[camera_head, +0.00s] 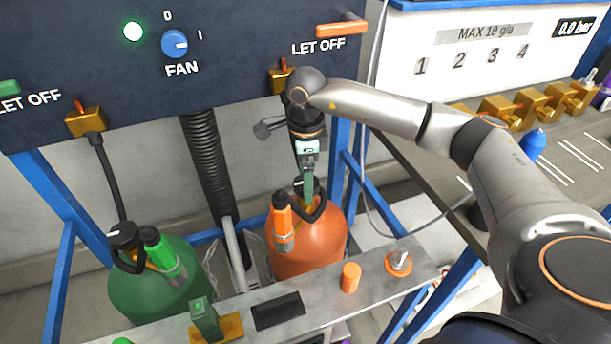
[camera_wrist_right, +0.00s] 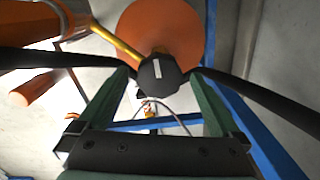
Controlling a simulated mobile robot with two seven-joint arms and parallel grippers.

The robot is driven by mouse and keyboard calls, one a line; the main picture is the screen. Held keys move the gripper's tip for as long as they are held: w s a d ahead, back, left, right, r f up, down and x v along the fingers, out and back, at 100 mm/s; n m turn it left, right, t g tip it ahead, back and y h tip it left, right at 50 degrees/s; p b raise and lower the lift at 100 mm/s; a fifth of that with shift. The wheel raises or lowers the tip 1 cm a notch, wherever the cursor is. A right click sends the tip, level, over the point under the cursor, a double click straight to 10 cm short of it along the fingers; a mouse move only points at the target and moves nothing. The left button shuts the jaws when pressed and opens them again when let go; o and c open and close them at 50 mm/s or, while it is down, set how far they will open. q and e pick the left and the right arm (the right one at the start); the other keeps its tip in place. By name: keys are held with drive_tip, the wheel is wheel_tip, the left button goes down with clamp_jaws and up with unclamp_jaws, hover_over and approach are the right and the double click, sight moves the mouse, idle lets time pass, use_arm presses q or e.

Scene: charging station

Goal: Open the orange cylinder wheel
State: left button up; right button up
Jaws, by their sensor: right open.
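The orange cylinder (camera_head: 308,245) stands behind the grey bench. It also shows from above in the right wrist view (camera_wrist_right: 180,30). Its wheel (camera_wrist_right: 160,84) is a black knob with a white mark. The right gripper (camera_head: 307,190) points down over the cylinder's top. In the right wrist view, its green fingers (camera_wrist_right: 161,76) are open, with tips to either side of the wheel; contact cannot be told. In the head view the wheel is mostly hidden by the gripper. The left gripper is not in view.
A green cylinder (camera_head: 150,290) stands left. The control panel (camera_head: 225,75) is behind the gripper. The bench (camera_head: 330,308) in front holds an orange cap (camera_head: 350,277).

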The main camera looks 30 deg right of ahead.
wheel_tip(320, 180, up, 12)
drive_tip(key=shift+r+p, duration=0.25)
drive_tip(key=shift+p, duration=0.1)
idle(0.7)
